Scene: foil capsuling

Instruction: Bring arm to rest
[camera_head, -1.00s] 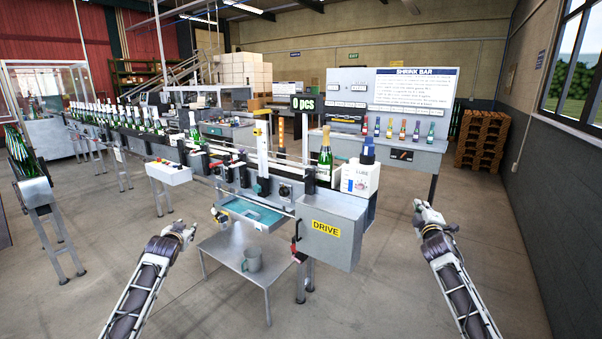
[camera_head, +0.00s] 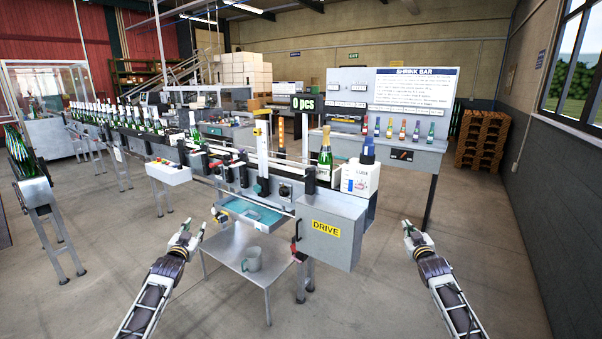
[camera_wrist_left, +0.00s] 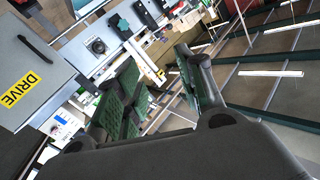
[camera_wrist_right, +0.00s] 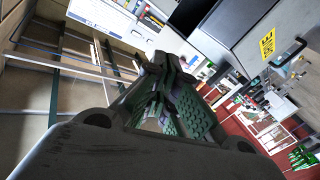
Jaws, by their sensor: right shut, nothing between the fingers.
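My left gripper (camera_head: 195,228) is held over the floor to the left of the small metal table, empty. Its two green-padded fingers stand apart in the left wrist view (camera_wrist_left: 158,85). My right gripper (camera_head: 407,226) is in free air to the right of the drive box, apart from everything. In the right wrist view its fingertips (camera_wrist_right: 155,68) meet with nothing between them. Both forearms come up from the bottom of the head view.
The conveyor's grey drive box (camera_head: 331,232) stands between my grippers. A green bottle (camera_head: 325,160) and a white box (camera_head: 358,180) are at the conveyor's end. Floor at the right is clear.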

